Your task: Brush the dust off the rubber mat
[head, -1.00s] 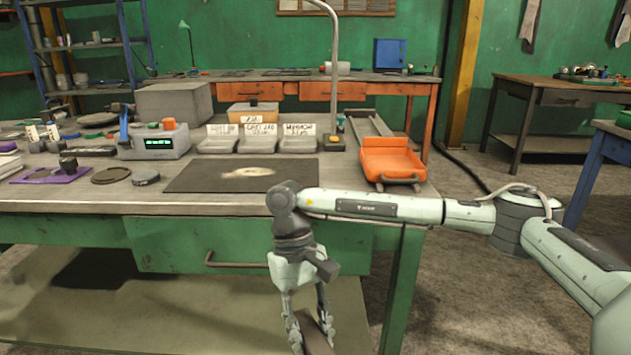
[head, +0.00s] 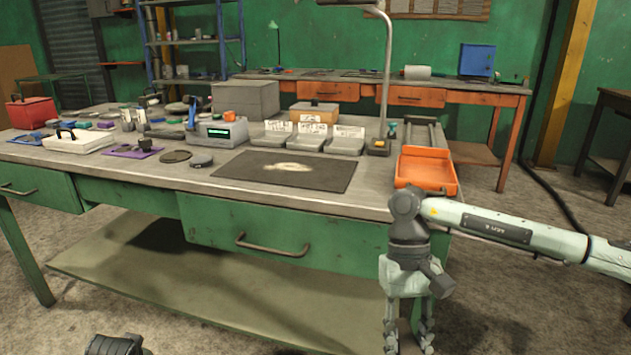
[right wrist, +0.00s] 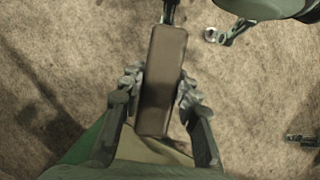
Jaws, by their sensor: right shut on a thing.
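The dark rubber mat (head: 325,178) lies flat on the green bench's top. A pale patch of dust (head: 287,167) is on its middle. My right gripper (head: 408,345) hangs in front of the bench's right end, below the top and apart from the mat. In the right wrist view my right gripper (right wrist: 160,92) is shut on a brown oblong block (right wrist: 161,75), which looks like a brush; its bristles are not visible. The head view cuts off the fingertips and the block. A dark joint of my left arm shows at the bottom left; its gripper is out of view.
An orange dustpan-like tray (head: 426,170) stands right of the mat. Behind the mat are grey labelled trays (head: 308,143) and a lamp post (head: 386,75). Bare floor lies before the bench.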

